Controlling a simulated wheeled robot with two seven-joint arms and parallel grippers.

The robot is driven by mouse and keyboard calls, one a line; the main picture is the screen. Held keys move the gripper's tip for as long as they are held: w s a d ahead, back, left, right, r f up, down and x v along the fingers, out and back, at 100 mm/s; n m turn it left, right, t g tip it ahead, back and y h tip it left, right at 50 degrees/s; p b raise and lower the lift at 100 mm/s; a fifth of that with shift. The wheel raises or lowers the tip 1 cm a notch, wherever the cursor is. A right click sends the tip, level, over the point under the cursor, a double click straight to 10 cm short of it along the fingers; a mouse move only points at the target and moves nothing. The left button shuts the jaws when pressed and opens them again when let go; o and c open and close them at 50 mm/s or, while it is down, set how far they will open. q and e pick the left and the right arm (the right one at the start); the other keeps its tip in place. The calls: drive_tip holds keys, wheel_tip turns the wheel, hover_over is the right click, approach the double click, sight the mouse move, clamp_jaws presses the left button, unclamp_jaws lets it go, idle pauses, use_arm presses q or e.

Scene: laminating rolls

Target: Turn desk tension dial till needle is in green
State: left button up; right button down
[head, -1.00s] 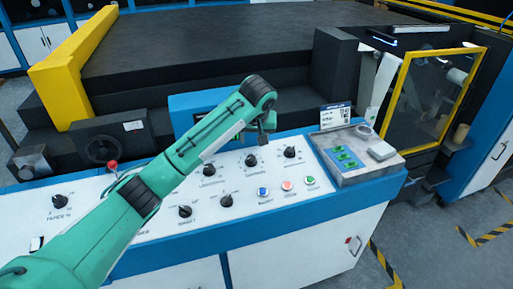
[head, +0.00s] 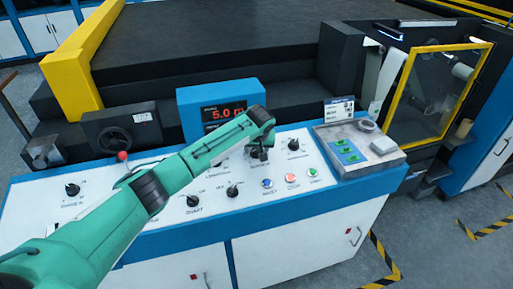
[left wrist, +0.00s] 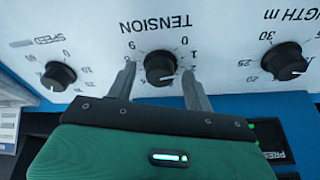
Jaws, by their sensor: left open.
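The tension dial (left wrist: 160,67) is a black round knob on the white panel, under the upside-down label TENSION in the left wrist view. My left gripper (left wrist: 159,71) is open, with one finger on each side of the knob; I cannot tell whether they touch it. In the head view my left gripper (head: 258,153) is low over the desk panel and largely hides the dial. I cannot make out a needle or a green zone in either view. My right gripper is not in view.
The speed dial (left wrist: 58,75) and the length dial (left wrist: 285,61) flank the tension dial. A blue display box (head: 226,110) reads 5.0 m behind the arm. Blue, red and green buttons (head: 291,179) lie in front. A grey tray (head: 355,155) is at the desk's right end.

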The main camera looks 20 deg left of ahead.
use_arm(q)
drive_tip(key=shift+c, duration=0.2)
drive_tip(key=c, duration=0.9)
drive_tip(key=shift+c, duration=0.2)
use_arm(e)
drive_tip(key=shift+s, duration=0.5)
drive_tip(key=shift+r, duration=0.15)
